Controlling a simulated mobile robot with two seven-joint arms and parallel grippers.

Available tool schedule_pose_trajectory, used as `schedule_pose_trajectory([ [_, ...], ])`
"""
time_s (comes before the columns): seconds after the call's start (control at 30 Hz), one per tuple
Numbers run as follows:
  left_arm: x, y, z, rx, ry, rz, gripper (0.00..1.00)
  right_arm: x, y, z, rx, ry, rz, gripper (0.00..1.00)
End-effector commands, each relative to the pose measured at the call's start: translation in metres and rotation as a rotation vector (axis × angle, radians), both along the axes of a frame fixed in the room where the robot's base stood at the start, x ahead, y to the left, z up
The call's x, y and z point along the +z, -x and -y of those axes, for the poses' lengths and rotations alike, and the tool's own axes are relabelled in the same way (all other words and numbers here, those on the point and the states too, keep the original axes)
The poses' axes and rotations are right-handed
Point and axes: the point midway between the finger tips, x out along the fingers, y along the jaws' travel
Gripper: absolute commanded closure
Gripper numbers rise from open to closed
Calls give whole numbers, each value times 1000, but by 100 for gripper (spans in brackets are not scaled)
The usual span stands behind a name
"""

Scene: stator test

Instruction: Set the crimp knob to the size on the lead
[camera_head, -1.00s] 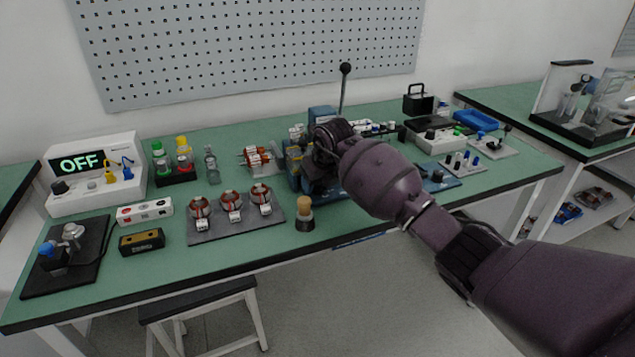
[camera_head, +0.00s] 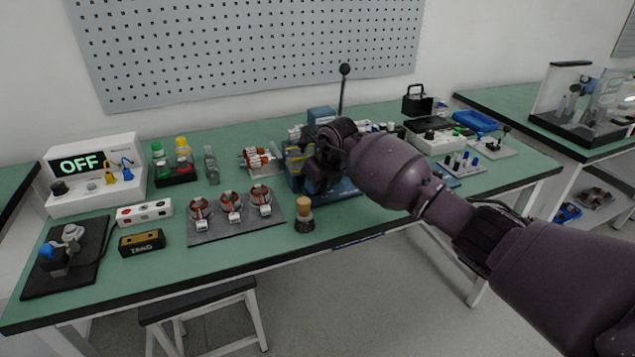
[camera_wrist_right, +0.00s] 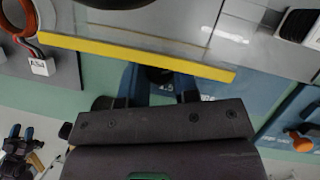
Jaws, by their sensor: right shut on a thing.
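The blue crimp press (camera_head: 345,188) stands at the middle of the bench, with an upright lever (camera_head: 343,90) topped by a black ball. My right gripper (camera_head: 312,170) is at the press's front left. In the right wrist view the gripper (camera_wrist_right: 160,90) is shut on the dark crimp knob (camera_wrist_right: 160,74), below a yellow-edged grey plate (camera_wrist_right: 140,56). Small white marks show by the knob, too small to read surely. Three copper-wound stators (camera_head: 231,205) with white lead tags lie on a grey mat. One tag (camera_wrist_right: 39,67) shows in the wrist view; its writing is unclear. My left gripper is out of view.
A wooden-topped round tool (camera_head: 304,214) stands near the front edge, just left of the press. A red-wound rotor (camera_head: 257,158) lies behind the stators. A tester reading OFF (camera_head: 95,172) stands at far left. Wall pegboard (camera_head: 250,50) rises behind.

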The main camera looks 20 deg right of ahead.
Motion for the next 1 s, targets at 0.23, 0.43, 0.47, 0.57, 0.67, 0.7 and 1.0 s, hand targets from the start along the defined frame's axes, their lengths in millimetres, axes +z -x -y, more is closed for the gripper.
schedule_pose_trajectory([
  [0.23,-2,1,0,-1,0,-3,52,-1,0,1,36,0,-1,95],
  [0.43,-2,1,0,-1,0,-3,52,-1,0,1,35,1,-1,69],
  [0.47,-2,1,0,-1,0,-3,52,-1,0,1,36,0,-1,64],
  [0.57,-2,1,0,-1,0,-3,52,-1,0,1,35,1,-1,49],
  [0.67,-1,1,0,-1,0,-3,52,-1,0,1,35,1,-1,46],
  [0.7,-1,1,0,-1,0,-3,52,-1,0,1,35,1,-1,46],
  [1.0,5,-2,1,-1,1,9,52,12,3,2,35,1,5,46],
])
